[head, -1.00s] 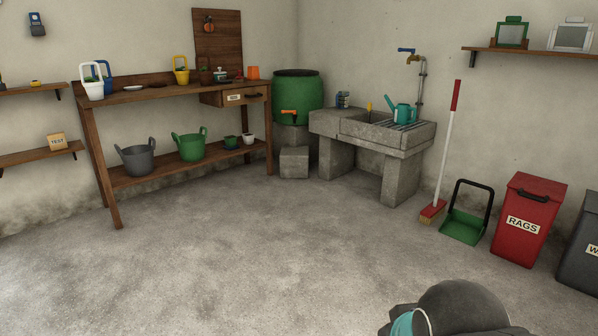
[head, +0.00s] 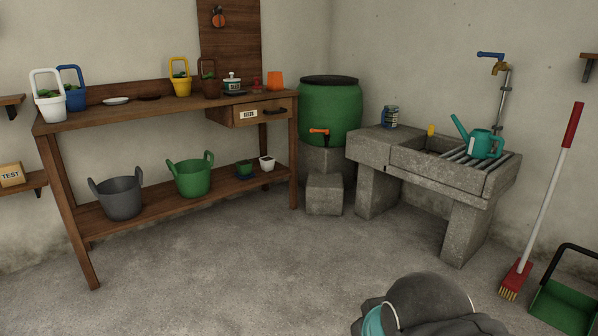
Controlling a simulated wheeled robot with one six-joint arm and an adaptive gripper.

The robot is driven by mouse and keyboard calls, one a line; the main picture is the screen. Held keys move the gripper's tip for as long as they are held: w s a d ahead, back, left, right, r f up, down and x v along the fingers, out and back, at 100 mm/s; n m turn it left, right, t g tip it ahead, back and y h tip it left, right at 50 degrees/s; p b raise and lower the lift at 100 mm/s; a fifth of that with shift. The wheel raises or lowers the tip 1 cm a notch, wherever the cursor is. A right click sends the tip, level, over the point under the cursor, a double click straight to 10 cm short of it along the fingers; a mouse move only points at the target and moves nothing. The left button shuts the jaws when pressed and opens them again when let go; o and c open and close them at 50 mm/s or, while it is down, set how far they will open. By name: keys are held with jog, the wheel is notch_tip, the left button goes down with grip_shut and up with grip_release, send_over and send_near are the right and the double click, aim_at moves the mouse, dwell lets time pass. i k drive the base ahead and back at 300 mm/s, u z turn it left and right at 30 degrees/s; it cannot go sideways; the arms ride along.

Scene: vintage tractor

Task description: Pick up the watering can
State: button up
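The teal watering can (head: 485,144) stands on the metal bars at the right side of the concrete sink (head: 440,185). Its spout points up to the left, and a pale label shows on its body. A part of my arm shows at the bottom edge, well in front of the sink and apart from it. My gripper's fingers are not in view.
A blue tap (head: 495,62) is on the wall above the can. A red broom (head: 540,205) and green dustpan (head: 566,304) stand right of the sink. A green barrel (head: 330,112) and wooden workbench (head: 75,215) are to the left. The floor (head: 250,275) between is clear.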

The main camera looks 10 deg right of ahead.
aim_at(480, 142)
jog(key=z, duration=0.15)
jog(key=i, duration=2)
jog(key=z, duration=1)
jog(key=i, duration=1.2)
jog(key=z, duration=1.5)
jog(key=i, duration=0.8)
jog(key=z, duration=0.4)
